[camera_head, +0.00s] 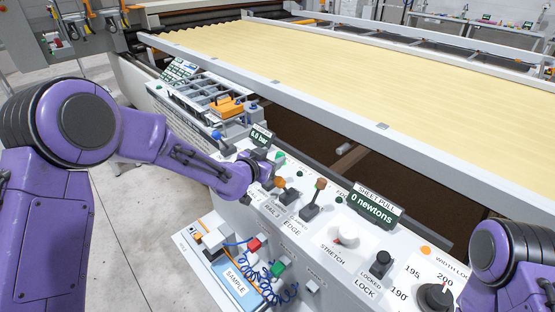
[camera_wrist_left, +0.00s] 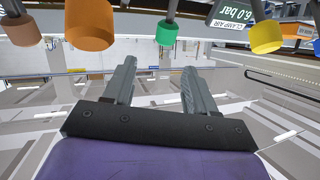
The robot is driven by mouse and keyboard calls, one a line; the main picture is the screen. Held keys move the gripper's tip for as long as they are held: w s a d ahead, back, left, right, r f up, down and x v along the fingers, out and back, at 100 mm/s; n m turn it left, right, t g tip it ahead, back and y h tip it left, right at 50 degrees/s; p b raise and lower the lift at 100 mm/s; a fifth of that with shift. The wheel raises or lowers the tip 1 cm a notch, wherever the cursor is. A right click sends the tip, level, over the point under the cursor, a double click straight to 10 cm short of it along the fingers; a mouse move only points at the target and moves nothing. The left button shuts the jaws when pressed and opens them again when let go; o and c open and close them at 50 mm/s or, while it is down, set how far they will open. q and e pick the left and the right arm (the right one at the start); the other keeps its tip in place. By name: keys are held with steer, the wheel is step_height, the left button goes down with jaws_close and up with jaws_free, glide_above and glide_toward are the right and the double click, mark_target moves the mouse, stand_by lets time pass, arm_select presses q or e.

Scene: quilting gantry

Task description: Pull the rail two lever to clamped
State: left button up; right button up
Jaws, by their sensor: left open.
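In the left wrist view an orange knob (camera_wrist_left: 90,25) shows at the top, left of the fingers. My left gripper (camera_head: 264,166) is over the panel just left of this lever, and its wrist hides part of the panel there. In the left wrist view the fingers (camera_wrist_left: 158,68) are apart with nothing between them. A green knob (camera_wrist_left: 166,32) shows beyond the fingertips. My right arm enters at the lower right; its gripper is out of the picture.
A brown-knobbed lever (camera_head: 319,184) stands close right of the orange one, by the EDGE label. The stretch knob (camera_head: 344,236) and lock knob (camera_head: 380,263) are further right. A sample tray (camera_head: 240,281) with blue coiled hoses hangs in front. A cream quilt (camera_head: 340,75) lies behind.

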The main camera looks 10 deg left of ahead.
mark_target(279, 154)
arm_select(q)
steer(key=shift+w+a+f+g, duration=0.25)
steer(key=shift+w+f+g, duration=0.2)
steer(key=shift+w, duration=0.25)
steer(key=p+x, duration=0.2)
steer(key=x, duration=0.6)
steer(key=shift+p, duration=0.4)
steer(key=shift+w+d+f, duration=0.2)
steer(key=shift+w+f, duration=0.1)
steer(key=shift+w, duration=0.3)
arm_select(e)
steer(key=shift+w+r, duration=0.1)
steer(key=shift+r, duration=1)
arm_select(q)
jaws_close()
